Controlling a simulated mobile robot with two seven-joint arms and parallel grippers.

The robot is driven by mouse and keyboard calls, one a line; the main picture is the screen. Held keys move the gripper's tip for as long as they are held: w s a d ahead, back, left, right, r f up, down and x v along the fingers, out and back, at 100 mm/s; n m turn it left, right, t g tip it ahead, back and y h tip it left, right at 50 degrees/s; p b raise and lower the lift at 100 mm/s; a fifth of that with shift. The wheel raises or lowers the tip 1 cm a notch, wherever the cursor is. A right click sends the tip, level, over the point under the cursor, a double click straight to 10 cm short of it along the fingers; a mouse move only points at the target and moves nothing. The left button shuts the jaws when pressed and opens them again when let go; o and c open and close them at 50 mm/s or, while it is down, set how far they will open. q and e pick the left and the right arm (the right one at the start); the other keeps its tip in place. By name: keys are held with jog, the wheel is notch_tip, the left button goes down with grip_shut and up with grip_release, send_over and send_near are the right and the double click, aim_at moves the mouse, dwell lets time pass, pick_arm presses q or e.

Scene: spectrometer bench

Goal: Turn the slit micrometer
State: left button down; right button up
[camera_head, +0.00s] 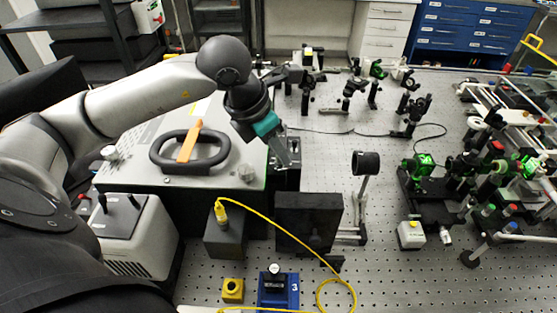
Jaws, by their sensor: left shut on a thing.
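The grey spectrometer box (140,150) stands left of centre, with a black loop handle on its top. My left gripper (288,158) reaches down past the box's right end, just over a black block (286,180) with silver parts fixed there. Its fingers are shut on a small part at that block, which appears to be the slit micrometer. The fingers mostly hide the micrometer, so its scale cannot be read. A silver knob (247,173) on the box's top right corner is free of the gripper. My right gripper is out of view.
A black panel (308,222), a dark box (224,238) with a yellow cable (275,228), and a lens mount (365,163) stand nearby. Optics crowd the right; perforated bench (330,150) shows between.

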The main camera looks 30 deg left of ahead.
pick_arm(q)
jog(key=shift+w+a+m+g+h+b, duration=0.15)
jog(key=shift+m+h+b, duration=0.3)
jog(key=shift+m, duration=0.55)
jog(key=shift+s+d+m+g+h+b, duration=0.15)
jog(key=shift+m+h+b, duration=0.1)
jog(key=shift+m+b, duration=0.6)
jog(key=shift+w+a+r+m, duration=0.1)
jog(key=shift+m, duration=0.25)
jog(key=c, duration=0.8)
grip_release()
jog(key=shift+o, duration=0.2)
jog(key=p+v, duration=0.1)
jog(key=v, duration=1.4)
